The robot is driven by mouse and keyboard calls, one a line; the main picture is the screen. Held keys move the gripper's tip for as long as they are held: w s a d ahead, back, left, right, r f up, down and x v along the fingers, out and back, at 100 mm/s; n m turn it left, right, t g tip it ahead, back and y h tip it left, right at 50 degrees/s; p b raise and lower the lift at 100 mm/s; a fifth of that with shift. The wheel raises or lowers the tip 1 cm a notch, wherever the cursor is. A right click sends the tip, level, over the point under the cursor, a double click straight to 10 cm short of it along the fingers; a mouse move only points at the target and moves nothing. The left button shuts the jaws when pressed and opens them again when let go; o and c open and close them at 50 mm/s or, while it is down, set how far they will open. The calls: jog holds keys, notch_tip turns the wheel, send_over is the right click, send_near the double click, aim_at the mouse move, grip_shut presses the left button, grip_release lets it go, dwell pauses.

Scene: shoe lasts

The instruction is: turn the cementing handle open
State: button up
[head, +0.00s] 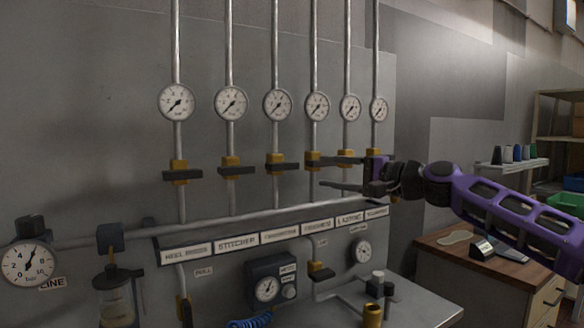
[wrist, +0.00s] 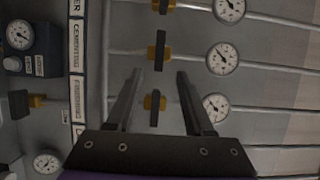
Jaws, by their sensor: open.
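The cementing handle (head: 275,170) is a dark bar on a yellow valve body, third from the left in the head view. It lies crosswise to its upright pipe, above the cementing label. In the wrist view the cementing handle (wrist: 158,52) is beyond my fingertips, apart from them. My gripper (head: 319,173) comes in from the right with its fingers pointing left, and it is open and empty. In the wrist view my gripper (wrist: 158,72) has the finishing valve's handle (wrist: 153,108) showing between its fingers; I cannot tell the depth gap.
Other crosswise handles, such as the stitcher handle (head: 236,170), sit in the same row. Gauges (head: 277,104) are above and a label rail (head: 258,236) below. A wooden bench (head: 440,258) stands at right. The wall left of the pipes is bare.

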aim_at(287, 167)
jog(key=p+x, duration=0.1)
jog(key=x, duration=1)
jog(key=shift+w, duration=0.1)
grip_shut()
